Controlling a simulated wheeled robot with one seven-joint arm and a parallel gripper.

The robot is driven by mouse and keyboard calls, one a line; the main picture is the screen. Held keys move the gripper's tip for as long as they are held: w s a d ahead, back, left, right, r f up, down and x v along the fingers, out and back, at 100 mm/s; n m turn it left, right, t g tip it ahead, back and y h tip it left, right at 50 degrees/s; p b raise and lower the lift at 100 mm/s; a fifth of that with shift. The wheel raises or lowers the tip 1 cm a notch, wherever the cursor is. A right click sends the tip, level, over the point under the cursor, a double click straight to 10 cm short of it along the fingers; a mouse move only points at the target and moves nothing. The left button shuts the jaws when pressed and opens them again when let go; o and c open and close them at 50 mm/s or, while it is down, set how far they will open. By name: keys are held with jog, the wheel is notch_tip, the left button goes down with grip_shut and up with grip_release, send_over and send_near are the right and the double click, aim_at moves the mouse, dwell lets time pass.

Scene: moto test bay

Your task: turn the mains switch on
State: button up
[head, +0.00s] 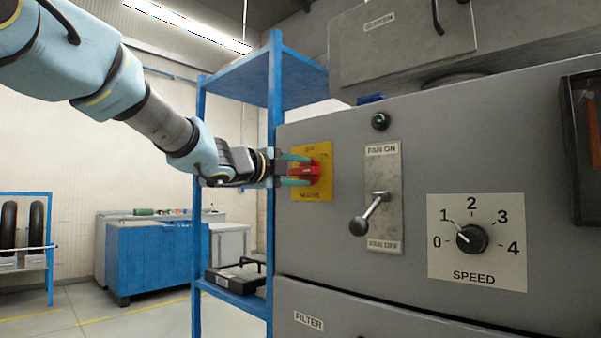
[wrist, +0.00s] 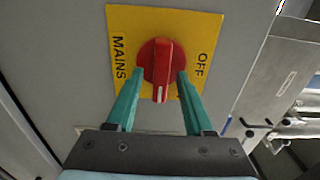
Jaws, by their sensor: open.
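The mains switch is a red rotary knob (wrist: 160,62) on a yellow plate (wrist: 125,25) lettered MAINS and OFF. In the wrist view its white mark points to the picture's bottom, about a quarter turn from the word OFF. In the head view the knob (head: 309,173) sits at the left of the grey cabinet front; a small word, seemingly ON, shows at the plate's upper right. My gripper (wrist: 159,76) is open, one teal finger on each side of the knob's grip. Whether the fingers touch it I cannot tell. The right finger hides part of the plate.
Right of the plate are a green lamp (head: 380,121), a fan lever (head: 370,215) tilted down toward FAN OFF, and a speed dial (head: 471,238) pointing near 1. A blue shelf rack (head: 277,100) stands close by the cabinet's left edge. A blue workbench (head: 150,260) is farther back.

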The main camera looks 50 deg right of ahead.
jog(key=a+b, duration=0.1)
jog(key=a, duration=0.9)
jog(key=shift+w+a, duration=0.3)
jog(key=shift+a, duration=0.1)
jog(key=shift+w, duration=0.1)
